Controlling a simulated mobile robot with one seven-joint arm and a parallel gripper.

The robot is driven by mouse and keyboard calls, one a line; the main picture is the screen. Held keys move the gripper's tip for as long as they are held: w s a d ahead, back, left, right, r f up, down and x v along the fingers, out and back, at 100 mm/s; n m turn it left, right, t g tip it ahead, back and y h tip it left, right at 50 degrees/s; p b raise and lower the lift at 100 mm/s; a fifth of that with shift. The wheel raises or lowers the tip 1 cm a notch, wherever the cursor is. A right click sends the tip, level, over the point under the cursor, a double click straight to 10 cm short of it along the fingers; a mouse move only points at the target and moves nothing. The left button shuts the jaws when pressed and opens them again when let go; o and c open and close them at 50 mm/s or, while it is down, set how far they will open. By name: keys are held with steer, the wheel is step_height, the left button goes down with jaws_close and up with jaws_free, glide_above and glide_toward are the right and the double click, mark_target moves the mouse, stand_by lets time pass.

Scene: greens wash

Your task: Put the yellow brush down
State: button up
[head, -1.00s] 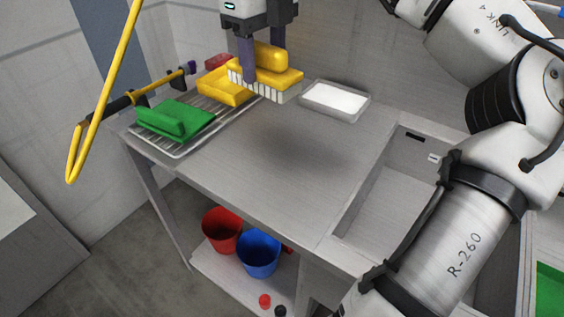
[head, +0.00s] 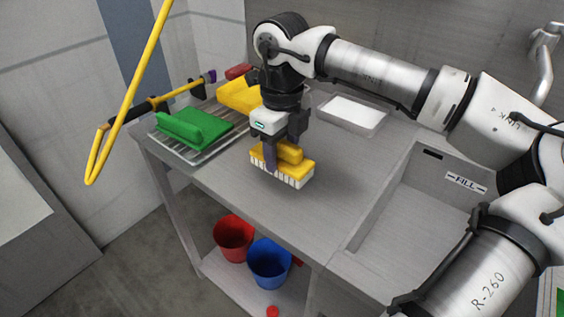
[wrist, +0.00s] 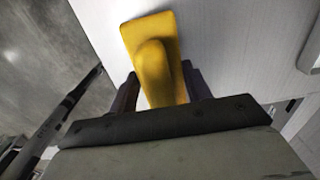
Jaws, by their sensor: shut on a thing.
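The yellow brush (head: 296,164) has a yellow block and handle with white bristles facing down. My gripper (head: 270,160) is shut on its handle. The brush is over the bare front part of the steel counter (head: 225,195), its bristles at or very near the surface; I cannot tell whether they touch. In the wrist view the yellow brush (wrist: 158,65) sits between the two fingers, with the pale counter (wrist: 230,45) beyond it. The far side of the brush is hidden.
A white-filled tray (head: 352,112) stands at the back, the sink (head: 410,205) at right. Red (head: 234,238) and blue (head: 269,262) buckets stand below.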

mark_target(282, 165)
steer(key=shift+f, duration=1.85)
steer(key=shift+f, duration=0.15)
steer(key=o, duration=1.1)
